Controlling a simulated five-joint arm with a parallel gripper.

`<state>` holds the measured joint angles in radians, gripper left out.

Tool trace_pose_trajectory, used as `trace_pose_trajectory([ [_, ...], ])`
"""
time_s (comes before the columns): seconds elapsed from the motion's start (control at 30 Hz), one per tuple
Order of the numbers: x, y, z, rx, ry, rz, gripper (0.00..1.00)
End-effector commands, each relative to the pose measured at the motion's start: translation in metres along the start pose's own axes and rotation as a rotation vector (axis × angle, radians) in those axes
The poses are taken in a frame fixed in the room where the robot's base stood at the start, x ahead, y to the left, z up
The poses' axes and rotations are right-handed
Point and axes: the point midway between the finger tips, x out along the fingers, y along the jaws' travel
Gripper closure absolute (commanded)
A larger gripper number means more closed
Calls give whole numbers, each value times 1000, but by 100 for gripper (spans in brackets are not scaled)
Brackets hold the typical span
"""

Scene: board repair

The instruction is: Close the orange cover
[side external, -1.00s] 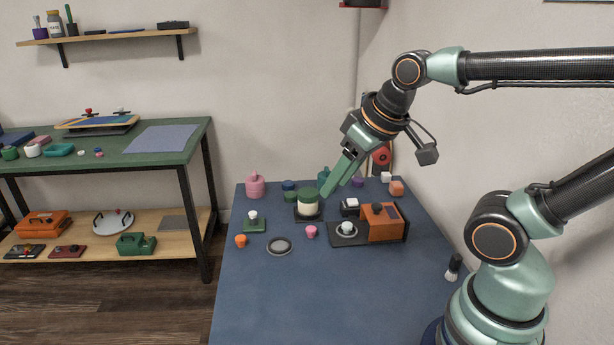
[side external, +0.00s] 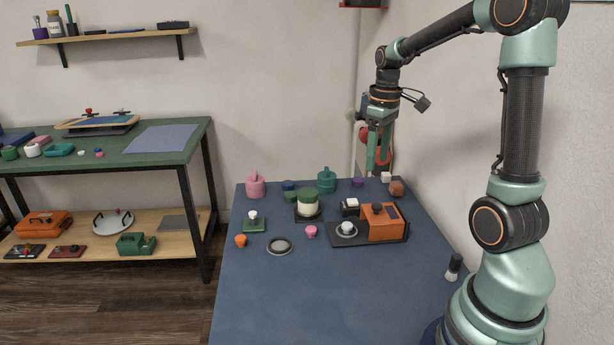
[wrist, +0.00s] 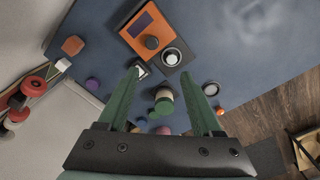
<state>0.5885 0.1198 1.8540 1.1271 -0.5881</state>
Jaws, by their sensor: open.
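The orange cover (side external: 380,224) is a boxy piece with a dark knob and a dark panel on top. It sits at the right part of a black base (side external: 343,240). A pale round piece in a ring (side external: 346,230) is exposed on the base, left of the cover. In the wrist view the cover (wrist: 146,30) is at the top, beyond my fingertips, with the ring (wrist: 172,56) beside it. My gripper (side external: 378,172) points down above the back right of the table, behind the cover and apart from it. Its fingers (wrist: 164,75) are spread, with nothing held between them.
A green-lidded jar (side external: 307,204) stands left of the base. A small white-topped block (side external: 350,207) is just behind the base. An orange-brown block (side external: 396,188) and a teal pot (side external: 326,181) are at the back. The blue table's front (side external: 320,300) is clear.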

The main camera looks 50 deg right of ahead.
Motion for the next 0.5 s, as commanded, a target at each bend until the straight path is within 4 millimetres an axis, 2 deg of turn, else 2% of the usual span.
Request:
trace_pose_trajectory([
  [0.03, 5, 10, 2, 5, -16, -10, 34],
  [0.17, 12, 20, 5, 1, -34, -22, 34],
  [0.37, 28, 21, 6, -1, -38, -26, 34],
  [0.5, 52, 20, 7, -1, -39, -27, 34],
])
